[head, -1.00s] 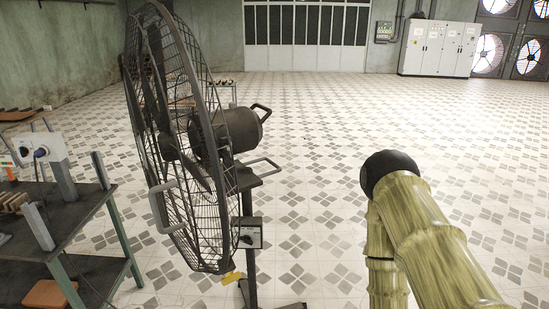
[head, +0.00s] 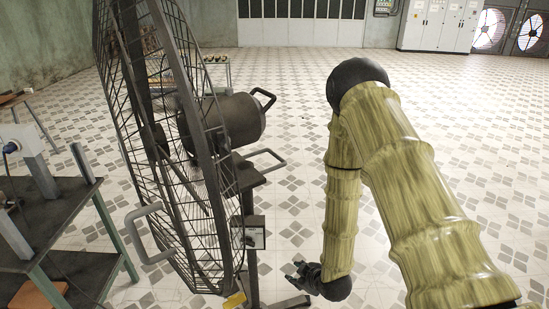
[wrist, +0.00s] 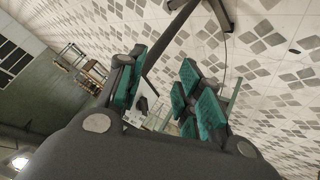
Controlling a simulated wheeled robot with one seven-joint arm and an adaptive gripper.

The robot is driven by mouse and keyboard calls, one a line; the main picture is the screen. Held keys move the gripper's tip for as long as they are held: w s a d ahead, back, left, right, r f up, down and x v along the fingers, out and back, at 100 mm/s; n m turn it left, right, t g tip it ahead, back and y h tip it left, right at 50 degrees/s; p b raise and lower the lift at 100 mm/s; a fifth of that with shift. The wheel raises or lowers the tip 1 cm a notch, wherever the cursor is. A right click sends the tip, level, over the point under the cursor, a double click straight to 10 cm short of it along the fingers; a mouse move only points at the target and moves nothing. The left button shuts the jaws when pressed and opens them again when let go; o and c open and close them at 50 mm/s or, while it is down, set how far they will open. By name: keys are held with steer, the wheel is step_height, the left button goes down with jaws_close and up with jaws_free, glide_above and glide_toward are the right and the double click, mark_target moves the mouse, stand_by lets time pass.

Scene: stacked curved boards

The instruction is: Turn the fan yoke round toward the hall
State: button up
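The large dark fan (head: 165,150) stands left of centre in the head view, its wire cage seen nearly edge-on and facing left. Its motor (head: 235,120) has a loop handle behind it. A second loop handle (head: 268,158) sticks out to the right below the motor, by the top of the post. A grey handle (head: 146,235) is on the cage's left side. My gripper (head: 297,274) hangs low, right of the post and apart from it. In the wrist view the teal-padded fingers (wrist: 160,92) are spread, with no held object visible between them.
A dark workbench (head: 60,215) with green legs stands at the left, close to the cage. The control box (head: 254,234) is on the fan post. Tiled floor (head: 400,80) is free behind and to the right. White cabinets (head: 436,25) stand at the far wall.

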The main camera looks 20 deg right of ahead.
steer(key=w+d+r+n+t+y, duration=0.15)
steer(key=w+r+n+t, duration=0.25)
steer(key=w+r, duration=0.75)
steer(key=n+t+y, duration=0.2)
steer(key=n+t, duration=0.2)
steer(key=n, duration=0.3)
glide_toward(269, 150)
steer(key=p+x, duration=0.1)
steer(key=x, duration=0.1)
steer(key=p+x, duration=0.1)
steer(key=f+p+x, duration=0.1)
steer(key=x, duration=0.1)
steer(key=shift+w+d, duration=0.2)
steer(key=shift+w, duration=0.25)
jaws_close()
